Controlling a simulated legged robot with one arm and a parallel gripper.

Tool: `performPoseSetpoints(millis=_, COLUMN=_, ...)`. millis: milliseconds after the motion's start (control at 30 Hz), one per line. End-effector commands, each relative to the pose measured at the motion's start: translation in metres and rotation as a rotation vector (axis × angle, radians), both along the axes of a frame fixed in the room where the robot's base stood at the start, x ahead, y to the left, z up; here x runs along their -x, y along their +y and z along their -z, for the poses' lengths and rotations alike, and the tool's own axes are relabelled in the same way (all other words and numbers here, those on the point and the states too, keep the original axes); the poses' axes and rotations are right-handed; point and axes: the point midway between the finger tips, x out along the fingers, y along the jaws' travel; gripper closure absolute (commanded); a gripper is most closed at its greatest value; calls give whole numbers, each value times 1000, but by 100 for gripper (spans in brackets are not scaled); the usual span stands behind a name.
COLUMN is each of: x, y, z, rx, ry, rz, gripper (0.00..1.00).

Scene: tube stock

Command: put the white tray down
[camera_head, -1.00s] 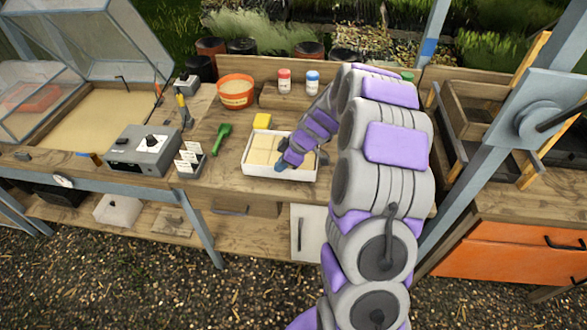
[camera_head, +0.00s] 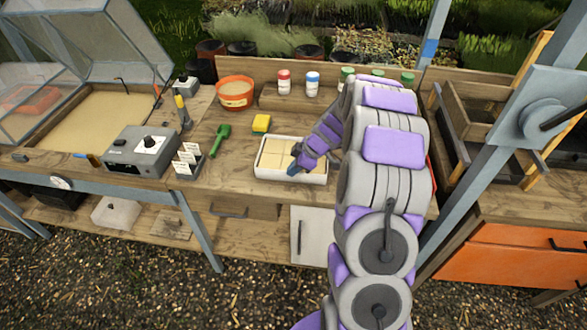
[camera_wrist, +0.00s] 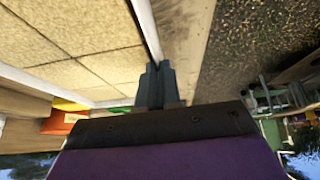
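The white tray (camera_head: 285,178) is over the wooden bench top in the head view, with pale tan square blocks (camera_head: 274,152) inside. It looks level and low, but I cannot tell whether its underside touches the bench. My gripper (camera_head: 294,166) is at the tray's front right part. In the wrist view, my gripper (camera_wrist: 157,85) has its dark fingers close together on the tray's thin side wall (camera_wrist: 143,25). The tan blocks (camera_wrist: 60,30) fill the tray on the left of that view. My arm hides part of the bench behind and to the right.
A yellow sponge (camera_head: 261,123) lies behind the tray, and a green scoop (camera_head: 220,138) lies to the left. A label holder (camera_head: 187,160), a grey box with a dial (camera_head: 142,150) and an orange pot (camera_head: 235,92) stand farther left. Capped bottles (camera_head: 312,84) stand behind. Bare bench (camera_head: 225,180) shows left of the tray.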

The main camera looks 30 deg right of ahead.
Motion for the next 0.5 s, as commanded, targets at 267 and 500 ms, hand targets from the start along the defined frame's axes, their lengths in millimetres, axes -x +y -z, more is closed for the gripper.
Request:
performPoseSetpoints(millis=267, x=-1, y=0, z=0, rx=0, ry=-1, rz=0, gripper=71)
performPoseSetpoints(millis=500, x=0, y=0, z=-1, rx=0, ry=0, rz=0, gripper=71)
